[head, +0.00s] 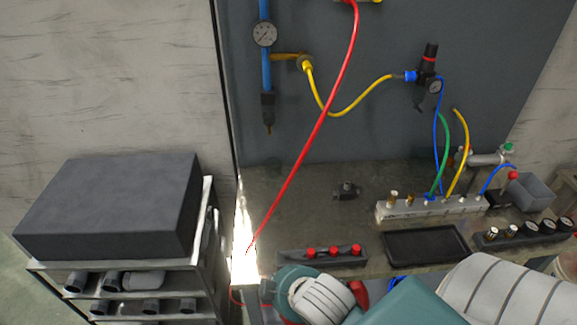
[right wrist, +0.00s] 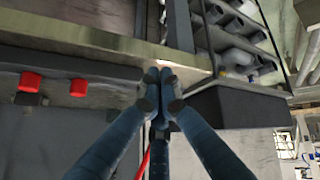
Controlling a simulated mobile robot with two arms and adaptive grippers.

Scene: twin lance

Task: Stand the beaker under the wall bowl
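I cannot make out a beaker for certain in either view. A gauge and blue pipe (head: 266,60) on the dark wall panel end in a dark bowl-like fitting (head: 268,106) with a brass tip, high above the bench. A second dark fitting (head: 432,72) hangs to the right; I cannot tell which is the wall bowl. In the right wrist view my right gripper (right wrist: 160,85) has its dark blue fingers together at the tips, near the bench edge, with nothing visible between them. In the head view my right arm covers the bench front. My left gripper is not in view.
A red hose (head: 316,130) crosses the panel down to the bench's left end, near a bright glare. A red-knobbed block (head: 322,256), black tray (head: 425,259), manifold (head: 432,209) and grey bin (head: 531,193) occupy the bench. A shelf cart (head: 120,268) stands left.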

